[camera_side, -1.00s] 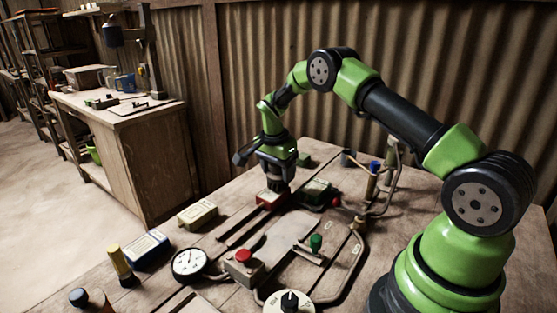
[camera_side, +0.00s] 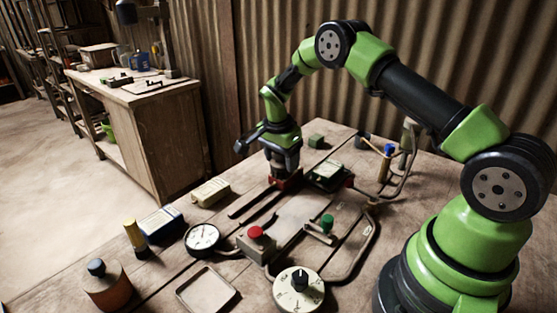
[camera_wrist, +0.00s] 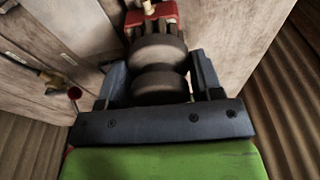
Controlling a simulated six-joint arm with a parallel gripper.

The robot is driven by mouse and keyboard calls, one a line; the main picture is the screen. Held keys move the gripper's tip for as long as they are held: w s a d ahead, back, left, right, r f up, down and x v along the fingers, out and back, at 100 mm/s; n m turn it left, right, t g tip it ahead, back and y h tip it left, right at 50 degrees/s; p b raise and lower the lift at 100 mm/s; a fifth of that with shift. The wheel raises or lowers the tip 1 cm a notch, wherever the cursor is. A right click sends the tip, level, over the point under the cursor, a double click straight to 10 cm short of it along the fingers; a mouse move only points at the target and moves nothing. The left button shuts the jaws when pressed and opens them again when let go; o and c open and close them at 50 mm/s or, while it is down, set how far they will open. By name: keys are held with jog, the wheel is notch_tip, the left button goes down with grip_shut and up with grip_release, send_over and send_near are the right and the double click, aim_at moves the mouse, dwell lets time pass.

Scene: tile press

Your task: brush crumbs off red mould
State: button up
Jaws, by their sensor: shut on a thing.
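The red mould (camera_side: 293,181) sits on the table at the far end of the dark rails. It also shows at the top of the wrist view (camera_wrist: 172,11), partly covered. My gripper (camera_side: 284,167) is over the mould, pointing down. In the wrist view its fingers (camera_wrist: 158,82) are shut on a dark, rounded brush handle (camera_wrist: 158,54). The brush's lower end reaches the mould there, but I cannot tell whether it touches. I cannot make out crumbs.
A dark green-topped box (camera_side: 328,175) stands close right of the mould. A pale yellow box (camera_side: 211,192), a gauge (camera_side: 202,237), a red-button box (camera_side: 256,245) and a green-knobbed lever (camera_side: 327,226) stand nearer. A curved pipe (camera_side: 367,240) runs on the right.

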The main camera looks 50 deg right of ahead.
jog(key=shift+d, duration=2)
notch_tip(320, 180, up, 8)
jog(key=shift+a, duration=0.2)
